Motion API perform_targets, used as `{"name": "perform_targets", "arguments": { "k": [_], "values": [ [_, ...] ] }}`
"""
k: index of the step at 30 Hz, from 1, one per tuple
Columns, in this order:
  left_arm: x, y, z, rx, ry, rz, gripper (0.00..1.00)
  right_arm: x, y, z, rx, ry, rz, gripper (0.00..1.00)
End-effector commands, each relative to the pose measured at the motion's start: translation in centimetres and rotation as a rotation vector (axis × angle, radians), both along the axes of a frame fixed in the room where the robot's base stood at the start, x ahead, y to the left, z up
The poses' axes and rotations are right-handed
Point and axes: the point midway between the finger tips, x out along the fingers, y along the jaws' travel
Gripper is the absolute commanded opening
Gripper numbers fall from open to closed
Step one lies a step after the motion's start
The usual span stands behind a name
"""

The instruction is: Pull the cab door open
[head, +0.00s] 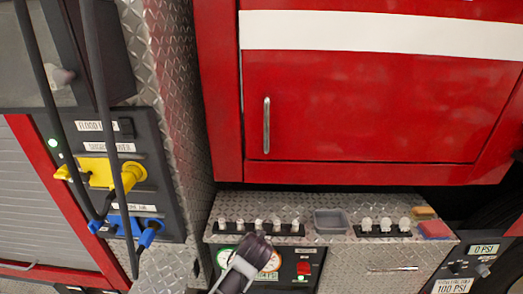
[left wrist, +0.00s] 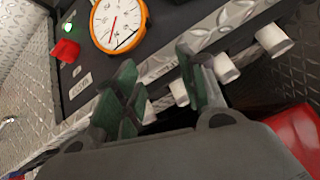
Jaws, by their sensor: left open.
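The red cab door (head: 380,105) is closed in the head view, with a white stripe across its top. Its vertical silver handle (head: 266,125) is near the door's left edge. My left gripper (head: 256,248) is at the bottom centre, in front of the gauge panel and well below the handle, not touching it. In the left wrist view its two green-padded fingers (left wrist: 160,85) are apart with nothing held between them. They appear over the row of white knobs; contact cannot be told. The handle is not identifiable in that view. My right gripper is not in view.
A diamond-plate ledge (head: 340,205) below the door carries white knobs (head: 385,224), a grey tray (head: 330,221) and a red sponge-like block (head: 435,229). An orange-rimmed gauge (left wrist: 118,22) is on the panel. Yellow plugs (head: 105,172) and dark hoses hang at left. The area before the handle is clear.

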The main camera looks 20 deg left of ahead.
Motion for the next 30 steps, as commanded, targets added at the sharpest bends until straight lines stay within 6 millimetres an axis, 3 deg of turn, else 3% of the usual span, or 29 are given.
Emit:
{"name": "perform_targets", "arguments": {
  "k": [6, 15, 22, 30],
  "values": [
    [2.9, -1.3, 6.8, 0.017, -0.131, 0.037, 0.41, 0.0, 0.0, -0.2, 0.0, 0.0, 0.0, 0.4],
    [5.5, -3.0, 16.7, 0.031, -0.327, 0.102, 0.41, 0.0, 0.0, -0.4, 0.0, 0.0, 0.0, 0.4],
    [6.1, -4.1, 24.4, 0.026, -0.486, 0.156, 0.41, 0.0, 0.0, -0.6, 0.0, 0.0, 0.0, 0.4],
    [5.3, -5.4, 33.1, 0.006, -0.677, 0.219, 0.41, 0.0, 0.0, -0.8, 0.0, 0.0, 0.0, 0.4]
  ]
}}
